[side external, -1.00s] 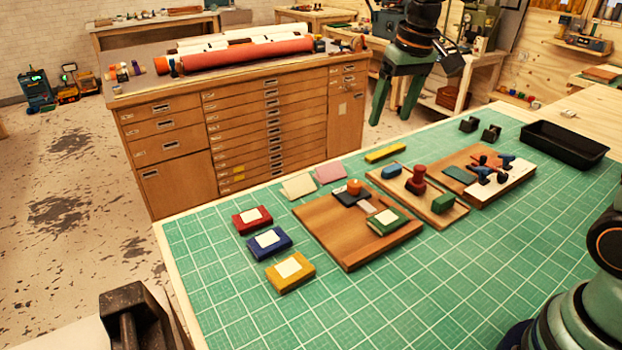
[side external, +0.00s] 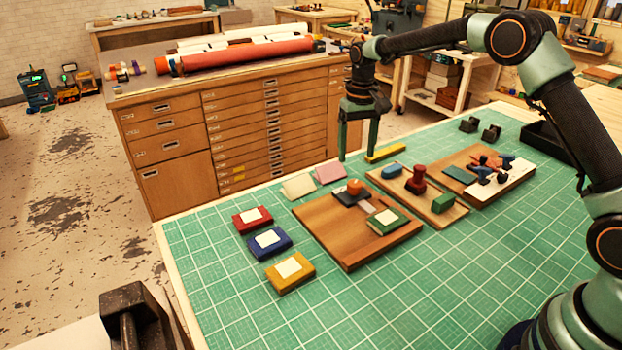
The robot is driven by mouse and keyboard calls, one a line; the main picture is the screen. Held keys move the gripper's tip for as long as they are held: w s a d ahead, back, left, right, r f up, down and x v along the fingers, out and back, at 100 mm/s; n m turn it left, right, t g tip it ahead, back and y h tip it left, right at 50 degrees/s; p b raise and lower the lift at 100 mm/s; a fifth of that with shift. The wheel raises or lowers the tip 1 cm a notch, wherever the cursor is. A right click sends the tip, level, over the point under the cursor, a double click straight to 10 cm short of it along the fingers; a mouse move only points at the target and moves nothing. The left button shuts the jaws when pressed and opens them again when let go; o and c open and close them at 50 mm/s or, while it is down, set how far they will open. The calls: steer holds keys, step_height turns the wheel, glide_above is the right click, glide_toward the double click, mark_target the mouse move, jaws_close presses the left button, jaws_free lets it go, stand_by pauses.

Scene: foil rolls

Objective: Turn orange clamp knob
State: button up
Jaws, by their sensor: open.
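The orange clamp knob (side external: 355,186) sits on a dark block (side external: 343,200) at the back of a brown wooden board (side external: 335,238). A green block with a pale label (side external: 387,220) lies on the same board, at its right, beside a grey strip (side external: 367,206). My gripper (side external: 357,157) points down with two green fingers spread apart, open and empty. In the picture its fingertips are just above the knob, around the height of the yellow bar; I cannot tell the exact height above the mat.
Red (side external: 252,218), blue (side external: 268,243) and yellow (side external: 290,271) labelled blocks lie left of the board. A board with a red knob (side external: 418,180) and another with blue-handled clamps (side external: 490,170) stand to the right. A yellow bar (side external: 385,153) lies behind. The front mat (side external: 430,290) is clear.

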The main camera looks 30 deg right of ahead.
mark_target(355, 184)
step_height(355, 184, down, 9)
steer(key=shift+d, duration=0.15)
steer(key=shift+c, duration=0.4)
jaws_close()
